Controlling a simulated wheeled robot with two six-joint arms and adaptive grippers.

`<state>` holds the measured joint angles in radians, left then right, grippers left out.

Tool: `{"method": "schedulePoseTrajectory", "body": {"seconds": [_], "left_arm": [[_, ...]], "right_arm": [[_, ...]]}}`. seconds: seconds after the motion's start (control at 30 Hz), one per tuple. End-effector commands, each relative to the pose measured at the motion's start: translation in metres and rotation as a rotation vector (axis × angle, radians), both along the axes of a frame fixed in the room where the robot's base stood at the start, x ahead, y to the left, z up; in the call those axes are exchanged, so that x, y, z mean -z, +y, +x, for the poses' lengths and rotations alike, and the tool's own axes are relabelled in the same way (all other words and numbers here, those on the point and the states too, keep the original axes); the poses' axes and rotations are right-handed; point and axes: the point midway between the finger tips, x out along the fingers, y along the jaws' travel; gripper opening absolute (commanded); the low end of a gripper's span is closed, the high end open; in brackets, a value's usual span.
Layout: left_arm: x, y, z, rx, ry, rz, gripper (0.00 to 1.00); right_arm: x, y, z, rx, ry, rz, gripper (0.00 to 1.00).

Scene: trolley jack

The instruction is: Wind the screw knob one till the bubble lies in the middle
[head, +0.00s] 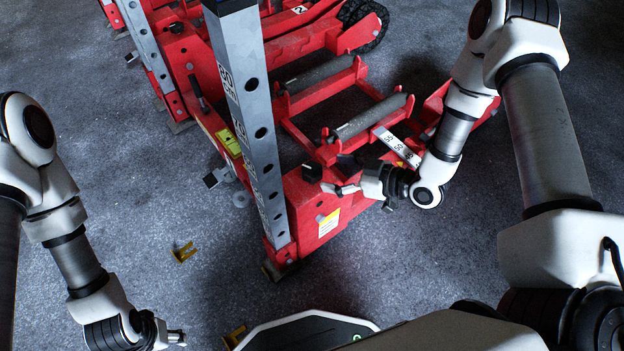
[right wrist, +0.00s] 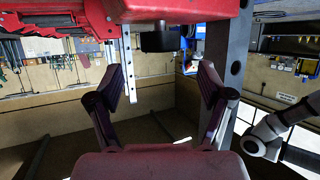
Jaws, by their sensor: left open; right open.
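A black knob (head: 312,172) sits at the near end of the red trolley jack (head: 300,200), just right of the upright post. In the right wrist view a dark round knob (right wrist: 160,39) hangs under a red part, beyond and between the fingertips. My right gripper (head: 340,188) is open and empty, its fingers pointing left just below and right of the knob. The open fingers also show in the right wrist view (right wrist: 166,85). My left gripper (head: 180,338) is open and empty, low at the left, away from the jack. I cannot make out a bubble.
A grey perforated post (head: 247,120) rises left of the knob. Grey rollers (head: 370,118) and a numbered scale (head: 397,147) lie behind my right gripper. Small yellow pieces (head: 184,252) lie on the floor. The grey floor at left is mostly free.

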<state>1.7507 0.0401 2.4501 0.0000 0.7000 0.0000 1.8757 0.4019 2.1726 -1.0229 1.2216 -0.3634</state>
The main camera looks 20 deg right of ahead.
Motion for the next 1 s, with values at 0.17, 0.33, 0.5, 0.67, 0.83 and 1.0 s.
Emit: {"method": "schedulePoseTrajectory", "body": {"seconds": [0.17, 0.33, 0.5, 0.67, 0.83, 1.0], "left_arm": [[0.014, 0.000, 0.000, 0.000, 0.000, 0.000, 0.54], [0.022, 0.000, 0.000, 0.000, 0.001, 0.000, 0.54], [0.023, 0.000, 0.000, 0.000, 0.001, 0.000, 0.54], [0.022, 0.000, 0.000, 0.000, 0.000, 0.000, 0.54], [0.022, 0.000, 0.000, 0.000, 0.001, 0.000, 0.54], [0.022, 0.000, 0.000, 0.000, 0.001, 0.000, 0.54]], "right_arm": [[0.015, 0.023, 0.021, -0.008, -0.002, -0.004, 0.79], [0.024, 0.042, 0.039, -0.004, -0.001, -0.003, 0.79], [0.025, 0.047, 0.045, -0.001, 0.001, 0.000, 0.79], [0.025, 0.047, 0.045, -0.001, 0.002, 0.000, 0.79], [0.025, 0.046, 0.045, -0.001, 0.001, 0.000, 0.19], [0.025, 0.047, 0.044, 0.002, 0.002, 0.000, 0.19]]}}
